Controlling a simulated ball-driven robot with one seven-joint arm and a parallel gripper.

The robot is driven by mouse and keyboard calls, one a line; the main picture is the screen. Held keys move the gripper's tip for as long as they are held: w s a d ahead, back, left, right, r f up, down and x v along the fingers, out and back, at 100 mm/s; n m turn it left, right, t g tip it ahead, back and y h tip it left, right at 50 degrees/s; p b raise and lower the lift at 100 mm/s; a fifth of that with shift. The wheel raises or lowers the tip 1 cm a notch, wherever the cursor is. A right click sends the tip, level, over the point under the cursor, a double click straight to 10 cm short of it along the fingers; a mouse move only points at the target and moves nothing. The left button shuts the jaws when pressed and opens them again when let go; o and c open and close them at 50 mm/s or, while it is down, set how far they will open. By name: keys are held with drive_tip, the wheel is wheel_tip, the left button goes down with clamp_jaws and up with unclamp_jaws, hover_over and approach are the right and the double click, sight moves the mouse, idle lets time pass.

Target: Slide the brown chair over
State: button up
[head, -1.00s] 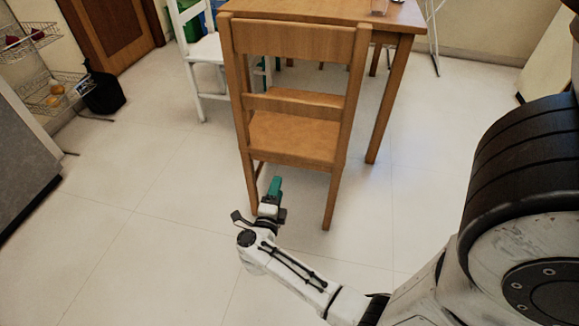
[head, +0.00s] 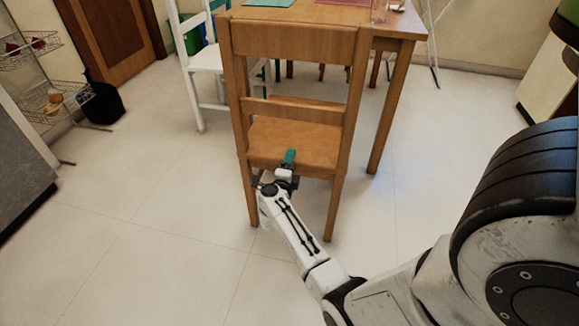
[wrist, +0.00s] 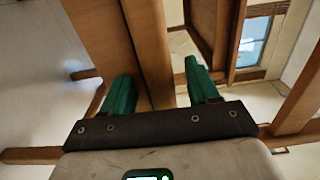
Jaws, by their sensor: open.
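The brown wooden chair (head: 297,139) stands upright in the head view with its back towards me, in front of the table. My gripper (head: 289,157) is at the rear edge of the seat, low between the two back legs. In the wrist view my gripper (wrist: 160,92) has its two green fingers apart. A brown wooden bar of the furniture (wrist: 148,45) runs close beyond them, between the fingers in the picture. I cannot tell whether the fingers touch the wood.
The wooden table (head: 400,25) stands right behind the chair. A white chair (head: 205,58) is to its left. A wire rack (head: 55,98) and a black bag (head: 102,103) are at the far left. The tiled floor (head: 150,210) at the left is clear.

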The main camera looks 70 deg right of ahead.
drive_tip(key=shift+d, duration=0.2)
clamp_jaws()
idle(0.5)
drive_tip(key=shift+f, duration=0.1)
idle(0.8)
